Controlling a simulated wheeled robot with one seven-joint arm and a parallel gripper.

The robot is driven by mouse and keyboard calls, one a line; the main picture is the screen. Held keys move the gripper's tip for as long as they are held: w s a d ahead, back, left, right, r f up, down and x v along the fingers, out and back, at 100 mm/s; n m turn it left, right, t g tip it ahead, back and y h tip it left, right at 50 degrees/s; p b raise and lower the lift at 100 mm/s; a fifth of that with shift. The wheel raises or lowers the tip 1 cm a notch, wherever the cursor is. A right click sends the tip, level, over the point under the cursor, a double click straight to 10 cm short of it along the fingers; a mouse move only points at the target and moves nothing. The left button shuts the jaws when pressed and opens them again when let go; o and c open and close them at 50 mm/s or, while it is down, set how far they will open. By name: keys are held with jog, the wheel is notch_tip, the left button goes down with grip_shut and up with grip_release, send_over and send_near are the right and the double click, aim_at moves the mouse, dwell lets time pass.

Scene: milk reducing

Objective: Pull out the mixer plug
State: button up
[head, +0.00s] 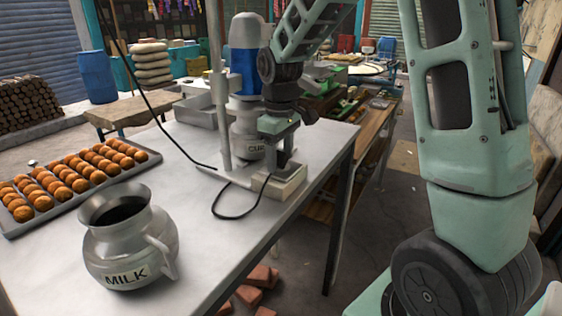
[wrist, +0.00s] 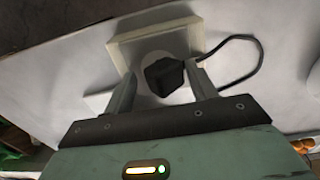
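The black mixer plug (wrist: 164,78) sits on the pale socket block (wrist: 118,52) in the wrist view. Its black cord (wrist: 240,38) leaves to the right and loops back. My gripper (head: 278,165) points down over the block. In the wrist view its two fingers (wrist: 160,74) are apart on either side of the plug, with a clear gap on the left. The right finger is close to the plug; I cannot tell whether it touches.
The blue and white mixer (head: 243,75) with its upright pole (head: 218,100) stands just behind the block. A milk pot (head: 128,240) stands at the front left. A tray of round sweets (head: 75,185) lies at the left. The table middle is clear.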

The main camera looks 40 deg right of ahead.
aim_at(279, 153)
jog(key=shift+s+a+f, duration=0.25)
jog(key=shift+s+a, duration=0.05)
jog(key=shift+a, duration=0.1)
dwell(0.8)
jog(key=c, duration=1.1)
jog(key=shift+r+p, duration=0.15)
jog(key=shift+p, duration=0.2)
jog(key=shift+w+r+p, duration=0.15)
jog(key=shift+r+p, duration=2.5)
jog(key=shift+r, duration=0.4)
